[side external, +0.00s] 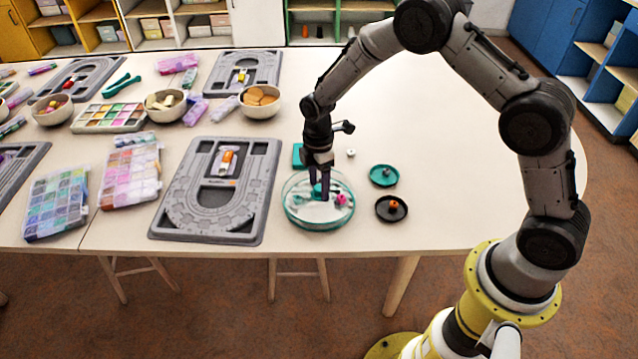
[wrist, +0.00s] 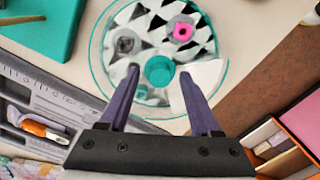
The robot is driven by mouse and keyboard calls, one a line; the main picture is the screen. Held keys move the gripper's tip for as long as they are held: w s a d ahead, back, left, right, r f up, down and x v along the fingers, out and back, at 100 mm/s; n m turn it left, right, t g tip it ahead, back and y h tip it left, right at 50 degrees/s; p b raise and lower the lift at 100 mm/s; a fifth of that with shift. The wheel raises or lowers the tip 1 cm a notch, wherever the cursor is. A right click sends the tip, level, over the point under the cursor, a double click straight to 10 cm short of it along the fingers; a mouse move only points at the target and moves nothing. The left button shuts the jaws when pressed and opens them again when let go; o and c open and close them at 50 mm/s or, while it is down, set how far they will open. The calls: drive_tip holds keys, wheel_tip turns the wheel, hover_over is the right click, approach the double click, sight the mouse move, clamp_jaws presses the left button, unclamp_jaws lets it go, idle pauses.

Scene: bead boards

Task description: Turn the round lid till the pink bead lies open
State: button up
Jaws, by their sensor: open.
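The round lidded dish (side external: 291,207) stands near the table's front edge, clear-walled with a teal rim; it also shows in the wrist view (wrist: 97,58). Its top has a black-and-white jagged pattern and a plain pale wedge at lower right in the wrist view. A teal knob (wrist: 159,71) sits at the lid's centre. The pink bead (wrist: 183,32) shows at upper right; in the side view it is at the dish's right (side external: 342,199). A grey bead (wrist: 126,43) shows at upper left. My gripper (wrist: 159,74) is open, one finger on each side of the knob; contact is unclear.
A teal dish (side external: 384,175) and a black dish (side external: 391,208) with an orange piece lie to the right. A grey bead board (side external: 170,215) lies close on the left. A teal block (side external: 298,154) and a small white piece (side external: 351,153) lie behind. The table's right side is clear.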

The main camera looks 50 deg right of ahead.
wheel_tip(320, 180, up, 14)
drive_tip(key=shift+w+f, duration=0.15)
idle(0.4)
wheel_tip(320, 180, up, 12)
drive_tip(key=t, duration=0.3)
hover_over(319, 186)
drive_tip(key=s, duration=0.3)
drive_tip(key=s+d+r+m+t, duration=0.1)
drive_tip(key=s+d+r+m, duration=0.15)
drive_tip(key=s+r, duration=0.55)
drive_tip(key=s+f+m+t, duration=0.1)
drive_tip(key=s+f+m, duration=0.2)
drive_tip(key=s+m, duration=0.3)
drive_tip(key=s+f+m, duration=0.3)
drive_tip(key=s+m, duration=0.3)
drive_tip(key=s, duration=0.6)
drive_tip(key=shift+s+d+t, duration=0.2)
drive_tip(key=shift+s+t, duration=0.1)
drive_tip(key=shift+t, duration=0.1)
